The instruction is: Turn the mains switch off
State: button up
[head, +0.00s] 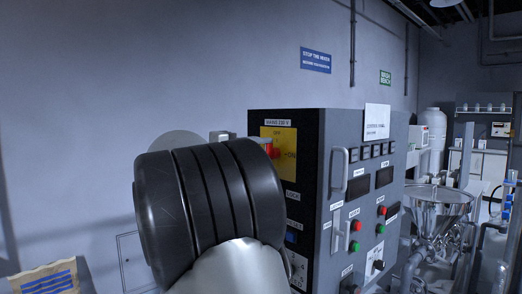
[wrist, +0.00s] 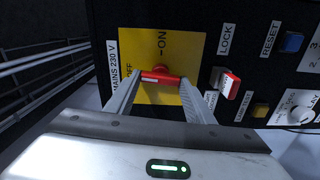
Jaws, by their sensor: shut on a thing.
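The mains switch is a red handle (wrist: 161,77) on a yellow plate (wrist: 186,42) under the "MAINS 230 V" label. In the wrist view the handle's long side lies across the picture, in line with the OFF mark at its left; the ON mark is above it. My gripper (wrist: 160,83) is shut on the handle, one finger at each end of it. In the head view the handle (head: 269,148) shows only partly beside ON, with my dark wrist in front of it.
Close to the handle are a red and white lock part (wrist: 228,84), a blue reset button (wrist: 292,42) and a yellow button (wrist: 260,110). The control cabinet (head: 312,128) carries more buttons and a handle on its right face. A steel hopper (head: 438,203) stands to the right.

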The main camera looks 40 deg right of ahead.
jog(key=shift+n, duration=0.5)
jog(key=shift+p, duration=0.3)
jog(key=o, duration=1.1)
jog(key=shift+c, duration=0.2)
jog(key=s+a, duration=0.1)
jog(key=a, duration=1.6)
jog(key=shift+s+a, duration=0.2)
